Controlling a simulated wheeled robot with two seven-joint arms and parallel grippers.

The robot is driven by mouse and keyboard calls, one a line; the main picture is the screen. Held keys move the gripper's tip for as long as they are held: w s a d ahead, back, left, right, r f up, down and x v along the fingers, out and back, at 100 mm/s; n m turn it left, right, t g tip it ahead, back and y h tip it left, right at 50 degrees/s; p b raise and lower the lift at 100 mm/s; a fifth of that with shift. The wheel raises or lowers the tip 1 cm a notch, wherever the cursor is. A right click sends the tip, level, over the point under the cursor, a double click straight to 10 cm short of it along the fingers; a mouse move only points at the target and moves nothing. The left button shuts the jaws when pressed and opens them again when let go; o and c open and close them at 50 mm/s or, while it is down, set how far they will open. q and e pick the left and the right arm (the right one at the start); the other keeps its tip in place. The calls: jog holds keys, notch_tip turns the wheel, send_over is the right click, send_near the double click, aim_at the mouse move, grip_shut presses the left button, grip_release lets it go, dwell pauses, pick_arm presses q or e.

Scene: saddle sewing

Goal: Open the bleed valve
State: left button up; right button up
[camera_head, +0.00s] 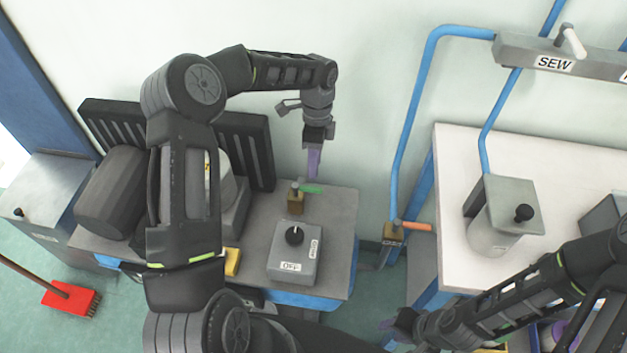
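Two small brass valves show. One valve (296,204) stands on the grey machine top and has a green lever (311,189) pointing right. The other valve (392,236) sits at the foot of a blue pipe and has an orange lever (416,226) pointing right. No readable label says which is the bleed valve. My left gripper (314,164) points down just above the green lever, apparently apart from it. Its purple fingers overlap edge-on, so their opening is hidden. My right gripper (387,334) is low at the right, its purple fingers apparently spread and empty.
A grey switch box (294,256) with a black knob and OFF label sits in front of the green-levered valve. A white table (460,165) stands at right with a grey canister (497,228). A pipe manifold labelled SEW (555,63) is above. A red broom (70,297) is at lower left.

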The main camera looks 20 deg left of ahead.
pick_arm(q)
jog(key=f, duration=0.3)
jog(key=s+f+p, duration=0.1)
jog(key=f, duration=0.3)
jog(key=shift+s+d, duration=0.15)
jog(key=shift+s, duration=0.05)
grip_shut()
dwell(1.2)
